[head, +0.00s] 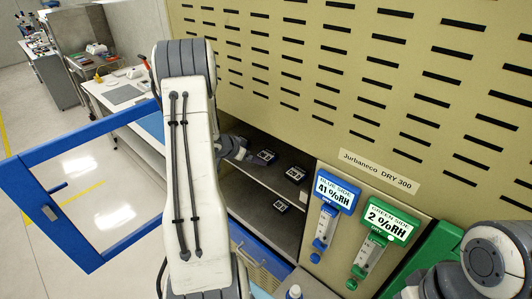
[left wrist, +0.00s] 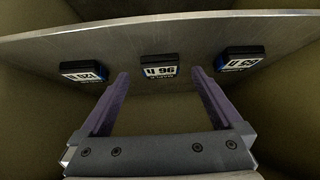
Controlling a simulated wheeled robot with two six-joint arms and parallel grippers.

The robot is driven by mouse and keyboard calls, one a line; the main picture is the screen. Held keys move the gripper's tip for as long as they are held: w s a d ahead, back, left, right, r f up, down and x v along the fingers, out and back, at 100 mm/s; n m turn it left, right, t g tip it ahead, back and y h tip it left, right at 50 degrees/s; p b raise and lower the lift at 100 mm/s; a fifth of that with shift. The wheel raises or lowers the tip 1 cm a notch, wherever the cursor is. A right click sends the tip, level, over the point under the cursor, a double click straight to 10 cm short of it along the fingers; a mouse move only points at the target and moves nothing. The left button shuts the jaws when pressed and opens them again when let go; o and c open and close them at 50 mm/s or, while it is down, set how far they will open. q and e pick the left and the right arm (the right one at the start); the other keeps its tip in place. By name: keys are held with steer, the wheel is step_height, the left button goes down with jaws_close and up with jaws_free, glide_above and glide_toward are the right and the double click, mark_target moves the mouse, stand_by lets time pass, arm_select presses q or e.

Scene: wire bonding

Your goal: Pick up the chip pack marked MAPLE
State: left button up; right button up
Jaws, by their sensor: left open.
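Three dark chip packs with white and blue labels lie on a shelf in the open dry cabinet. In the head view they are the upper-left pack (head: 267,157), the upper-right pack (head: 295,174) and the lower pack (head: 281,206). The left wrist view shows a left pack (left wrist: 84,71), a middle pack (left wrist: 159,68) and a right pack (left wrist: 239,59). The names on their labels are too small to read, so I cannot tell which is MAPLE. My left gripper (left wrist: 160,73) is open and empty, its purple fingertips either side of the middle pack in the picture.
The cabinet's blue-framed door (head: 30,200) stands open at left. Its shelf (left wrist: 45,48) and side walls are close around my left gripper. A blue humidity gauge (head: 336,190) and a green one (head: 390,222) are on the front. My right arm is at lower right.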

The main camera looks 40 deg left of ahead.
mark_target(267, 154)
arm_select(q)
steer(key=w, duration=0.1)
steer(key=w+p, duration=0.1)
steer(key=w, duration=0.1)
steer(key=shift+w+d, duration=0.2)
steer(key=shift+w, duration=0.1)
steer(key=shift+p+x, duration=0.6)
steer(key=shift+x, duration=2)
steer(key=shift+r, duration=0.1)
steer(key=c, duration=1.2)
steer(key=shift+c, duration=0.2)
steer(key=shift+r, duration=0.1)
